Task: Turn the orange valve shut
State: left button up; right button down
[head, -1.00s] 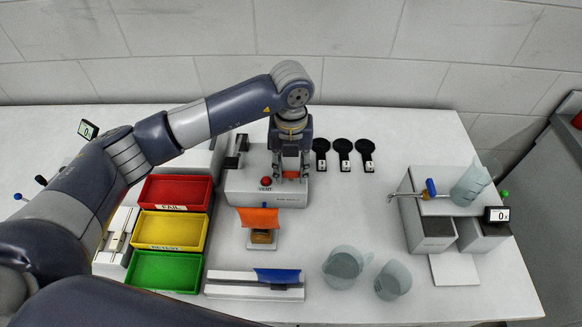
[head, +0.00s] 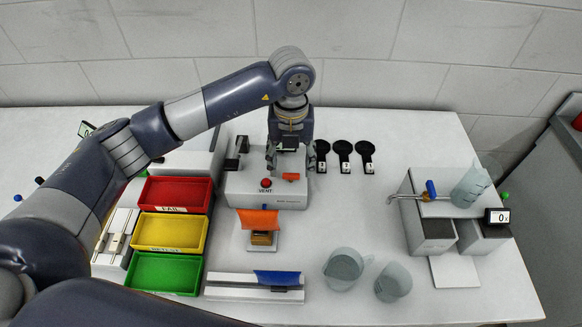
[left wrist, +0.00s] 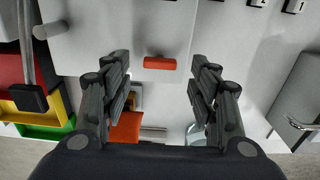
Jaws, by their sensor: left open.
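The orange valve (head: 291,177) is a small bar handle on the white machine marked VENT (head: 262,194), right of its red button (head: 266,183). It lies about horizontal in the head view. My left gripper (head: 291,160) is open and empty, just behind and above the valve. In the left wrist view, the valve (left wrist: 160,62) lies crosswise, apart from the spread fingers (left wrist: 160,75). The valve's stem is hidden under the handle. My right gripper is not in view.
Red (head: 176,193), yellow (head: 170,231) and green (head: 164,271) bins stand left of the machine. Several black round-headed pieces (head: 342,148) lie to its right. An orange flap (head: 258,221) stands in front.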

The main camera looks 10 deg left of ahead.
aim_at(291, 175)
pick_arm(q)
notch_tip(291, 175, up, 9)
dwell(0.3)
dwell(0.5)
